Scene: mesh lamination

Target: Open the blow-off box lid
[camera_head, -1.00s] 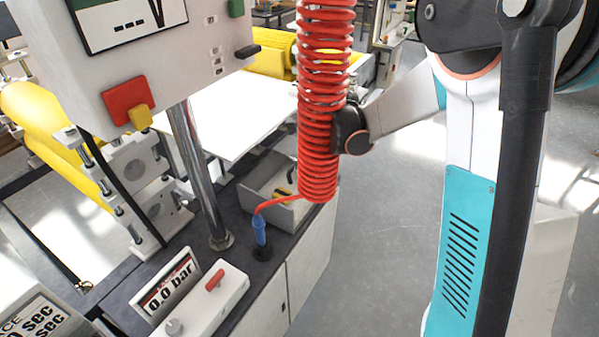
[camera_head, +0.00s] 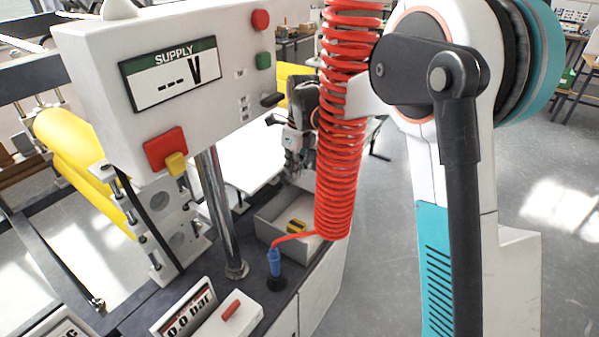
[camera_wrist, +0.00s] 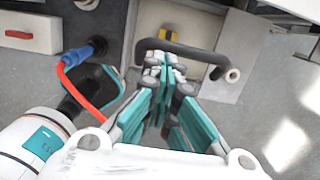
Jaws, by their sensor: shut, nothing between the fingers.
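A grey box (camera_head: 270,228), apparently the blow-off box, stands on the dark bench top beside the coiled red hose. A yellow-and-black piece (camera_head: 297,226) shows within its rim; I cannot tell whether it belongs to a lid. The wrist view shows the box (camera_wrist: 146,22) and the yellow piece (camera_wrist: 172,36) beyond the fingertips. A dark bent bar or tube (camera_wrist: 195,53) crosses in front of them, its end pale and ring-shaped. My gripper (camera_head: 294,172) is above the box's far side, shut and empty. Its closed teal fingers show in the wrist view (camera_wrist: 160,66).
The coiled red hose (camera_head: 338,150) hangs close to my arm and runs to a blue fitting (camera_head: 275,262) on the bench. A metal post (camera_head: 220,215) holds the white supply panel (camera_head: 95,75). Yellow rollers (camera_head: 75,160) stand left. Open floor lies right of the bench.

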